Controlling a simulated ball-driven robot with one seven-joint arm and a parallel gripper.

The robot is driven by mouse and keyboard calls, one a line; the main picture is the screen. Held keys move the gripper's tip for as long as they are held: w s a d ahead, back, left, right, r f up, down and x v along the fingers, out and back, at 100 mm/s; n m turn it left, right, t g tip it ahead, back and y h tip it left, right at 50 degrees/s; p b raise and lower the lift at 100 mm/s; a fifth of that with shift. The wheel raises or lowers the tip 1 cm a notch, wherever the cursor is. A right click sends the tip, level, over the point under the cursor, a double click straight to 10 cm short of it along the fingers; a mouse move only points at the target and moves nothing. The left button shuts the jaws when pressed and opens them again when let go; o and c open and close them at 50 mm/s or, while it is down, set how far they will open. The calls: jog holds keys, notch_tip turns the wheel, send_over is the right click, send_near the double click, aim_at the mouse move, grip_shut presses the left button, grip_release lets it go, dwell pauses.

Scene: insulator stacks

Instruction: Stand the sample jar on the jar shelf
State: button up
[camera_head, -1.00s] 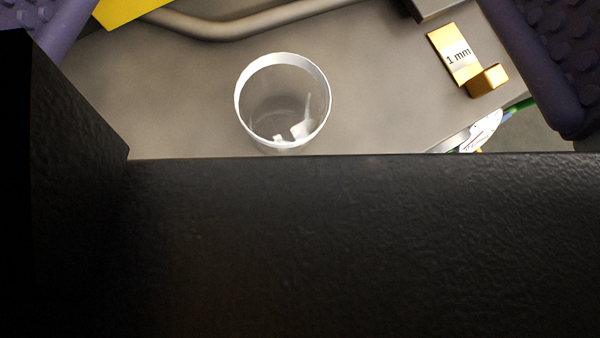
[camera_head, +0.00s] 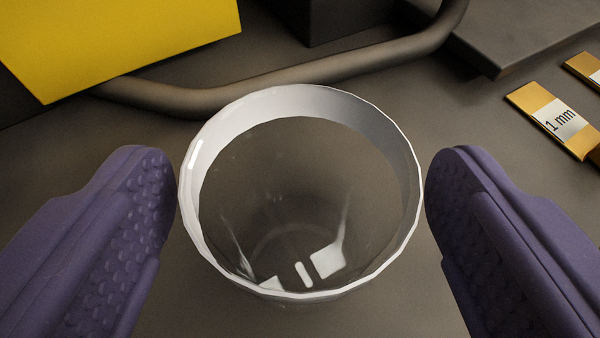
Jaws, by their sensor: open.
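The sample jar (camera_head: 300,288) is a clear, open-topped jar with a white rim. It stands upright on a grey surface in the middle of the view, and I look down into it. It looks empty apart from bright reflections. My gripper (camera_head: 302,195) is open, with one purple padded finger on each side of the jar. The left fingertip is very close to the rim and the right one shows a narrow gap; contact cannot be told. I cannot make out the jar shelf for certain.
A bent grey tube (camera_head: 270,85) runs behind the jar. A yellow block or panel (camera_head: 110,40) is at the upper left. A dark box (camera_head: 350,18) and a grey plate (camera_head: 520,30) are at the back. A gold "1 mm" piece (camera_head: 560,121) lies at the right.

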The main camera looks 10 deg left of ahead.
jog(key=c, duration=1.2)
jog(key=shift+c, duration=0.2)
jog(key=shift+r, duration=0.15)
